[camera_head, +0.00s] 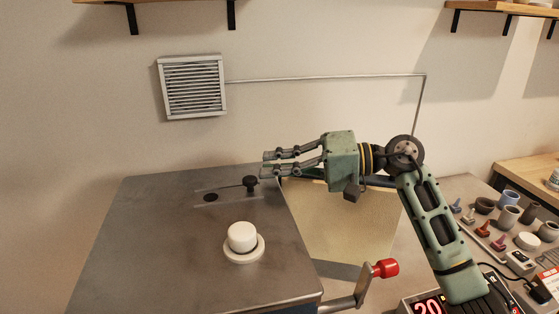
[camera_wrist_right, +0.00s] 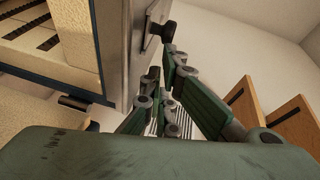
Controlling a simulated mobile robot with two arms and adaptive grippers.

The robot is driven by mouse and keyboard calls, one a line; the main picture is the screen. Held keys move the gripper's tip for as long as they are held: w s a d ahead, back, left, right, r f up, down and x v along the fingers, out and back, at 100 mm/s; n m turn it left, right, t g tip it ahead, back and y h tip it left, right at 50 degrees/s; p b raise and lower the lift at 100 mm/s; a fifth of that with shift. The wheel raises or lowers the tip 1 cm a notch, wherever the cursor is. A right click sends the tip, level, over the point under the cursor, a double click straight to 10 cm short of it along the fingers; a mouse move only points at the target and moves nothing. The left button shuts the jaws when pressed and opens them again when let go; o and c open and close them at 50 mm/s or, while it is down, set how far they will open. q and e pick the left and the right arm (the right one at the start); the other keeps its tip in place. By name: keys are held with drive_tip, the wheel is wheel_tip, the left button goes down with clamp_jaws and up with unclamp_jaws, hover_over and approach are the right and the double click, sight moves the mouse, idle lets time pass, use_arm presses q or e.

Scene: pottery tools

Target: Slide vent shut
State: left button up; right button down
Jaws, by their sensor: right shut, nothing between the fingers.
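A flat sliding vent plate (camera_head: 225,191) is set in the grey kiln top (camera_head: 150,230). Its black knob (camera_head: 250,183) stands at the right end, and a dark round hole (camera_head: 211,197) shows uncovered to the left. My right gripper (camera_head: 265,163) is shut and empty, just behind and right of the knob, its fingers pointing left. I cannot tell whether it touches the knob. In the right wrist view the fingers (camera_wrist_right: 160,75) are close together below the black knob (camera_wrist_right: 163,29). My left gripper is not in view.
A white knob on a round base (camera_head: 242,240) stands on the kiln top in front of the vent. A cream panel (camera_head: 345,215) and a red-ended handle (camera_head: 385,268) are at its right. A louvred grille (camera_head: 192,87) hangs on the wall. Pots (camera_head: 508,216) stand far right.

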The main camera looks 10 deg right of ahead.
sight(240, 187)
drive_tip(key=a+b, duration=0.2)
drive_tip(key=a, duration=0.2)
drive_tip(key=shift+a+f+b, duration=0.15)
drive_tip(key=shift+b, duration=0.25)
drive_tip(key=shift+a, duration=0.35)
drive_tip(key=shift+d, duration=0.1)
drive_tip(key=shift+s+d, duration=0.1)
